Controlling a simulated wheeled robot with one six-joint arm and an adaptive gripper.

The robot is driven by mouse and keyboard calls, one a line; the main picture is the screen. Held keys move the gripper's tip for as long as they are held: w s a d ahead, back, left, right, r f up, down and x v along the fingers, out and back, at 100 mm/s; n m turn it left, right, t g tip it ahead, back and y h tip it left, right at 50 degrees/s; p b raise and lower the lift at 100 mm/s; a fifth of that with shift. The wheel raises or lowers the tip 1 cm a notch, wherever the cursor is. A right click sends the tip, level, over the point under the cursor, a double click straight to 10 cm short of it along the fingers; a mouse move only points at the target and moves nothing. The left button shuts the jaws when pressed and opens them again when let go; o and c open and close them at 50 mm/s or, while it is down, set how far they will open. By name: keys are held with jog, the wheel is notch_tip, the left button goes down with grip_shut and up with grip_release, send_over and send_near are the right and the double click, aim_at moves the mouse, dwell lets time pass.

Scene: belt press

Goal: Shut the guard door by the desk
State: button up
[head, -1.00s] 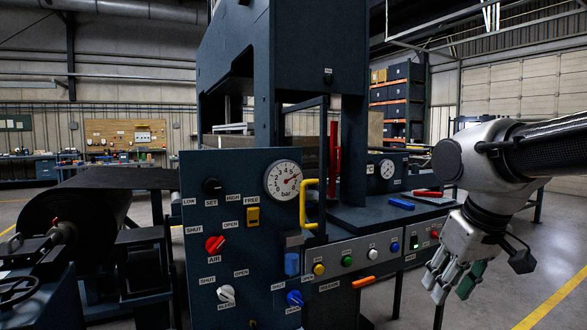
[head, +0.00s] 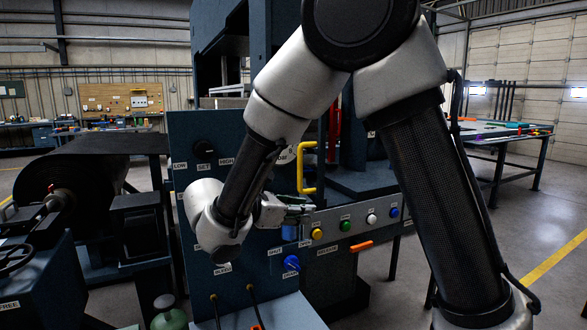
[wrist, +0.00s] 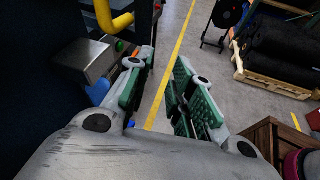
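The guard door shows mainly by its yellow handle (head: 304,168), an upright bar in front of the press beside the control panel. My arm hides most of the door's dark frame, so I cannot tell its angle. The yellow handle (wrist: 112,18) is also at the top left of the wrist view. My gripper (head: 300,206) is just below the handle in the head view, its fingers pointing right. In the wrist view my gripper (wrist: 163,75) has its green-padded fingers apart with bare floor between them. It is empty and apart from the handle.
The blue control panel (head: 190,130) stands close behind my gripper. A button box (head: 360,218) with coloured buttons and an orange lever (head: 361,245) is to the right. A black roll (head: 65,185) is at left. Worktable (head: 500,135) stands right; floor between is open.

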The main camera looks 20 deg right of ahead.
aim_at(300, 186)
jog(key=w+a+r+n+t+h, duration=0.2)
jog(key=w+a+r+n+t, duration=0.25)
jog(key=r, duration=0.35)
jog(key=shift+m, duration=0.35)
jog(key=x, duration=0.8)
jog(key=shift+s+d, duration=0.2)
jog(key=shift+d, duration=0.15)
jog(key=shift+f, duration=0.1)
grip_shut()
